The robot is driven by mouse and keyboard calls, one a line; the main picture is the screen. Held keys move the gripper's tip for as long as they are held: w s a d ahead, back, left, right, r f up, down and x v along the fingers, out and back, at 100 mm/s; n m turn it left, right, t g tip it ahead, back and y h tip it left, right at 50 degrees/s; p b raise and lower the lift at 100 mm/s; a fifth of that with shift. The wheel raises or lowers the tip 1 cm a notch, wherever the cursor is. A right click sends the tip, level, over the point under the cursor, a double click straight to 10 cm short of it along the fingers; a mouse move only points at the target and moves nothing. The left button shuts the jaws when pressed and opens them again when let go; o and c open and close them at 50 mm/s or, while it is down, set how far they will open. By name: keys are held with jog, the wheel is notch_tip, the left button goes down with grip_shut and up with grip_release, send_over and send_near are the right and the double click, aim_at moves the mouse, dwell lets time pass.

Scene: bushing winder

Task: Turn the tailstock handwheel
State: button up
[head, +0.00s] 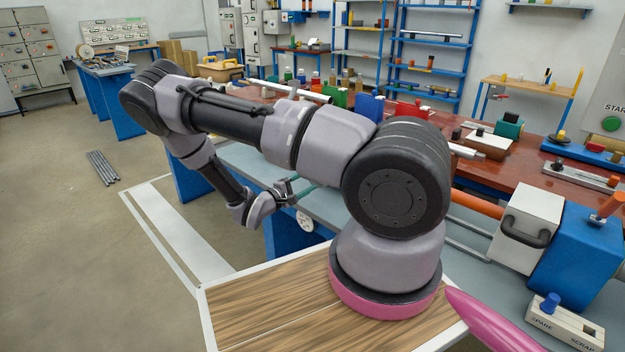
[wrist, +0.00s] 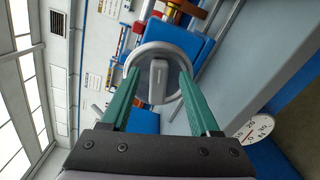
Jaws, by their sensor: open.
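In the wrist view, the grey tailstock handwheel (wrist: 158,46) faces my gripper, with a pale bar across its middle. My gripper (wrist: 158,72) is open, its two green fingers reaching to either side of that bar and overlapping the left and right of the rim. I cannot tell whether the fingers touch the wheel. In the head view, my gripper (head: 302,190) is low beside the near edge of the grey bench, partly hidden by my own arm. I cannot make out the handwheel clearly there.
A white dial (wrist: 250,128) with numbers sits right of the fingers; it also shows in the head view (head: 305,222). The grey bench (head: 240,160) carries rails and a blue housing (head: 575,250). A red-brown table (head: 520,150) behind holds many parts.

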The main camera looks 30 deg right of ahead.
jog(key=v, duration=0.8)
jog(key=shift+a, duration=0.1)
jog(key=s+a+r+m+y, duration=0.1)
jog(key=s+r+m+y, duration=0.2)
jog(key=r, duration=1.1)
jog(key=s+a+r+m+y, duration=0.2)
jog(key=s+r+m+y, duration=0.2)
jog(key=s+r+y, duration=0.5)
jog(key=s+a+r+m+t+y, duration=0.1)
jog(key=s+r+m+y, duration=0.3)
jog(key=r, duration=1.6)
jog(key=s+a+y, duration=0.1)
jog(key=s+y, duration=0.2)
jog(key=s, duration=0.1)
jog(key=shift+s+r, duration=0.3)
jog(key=shift+a, duration=0.1)
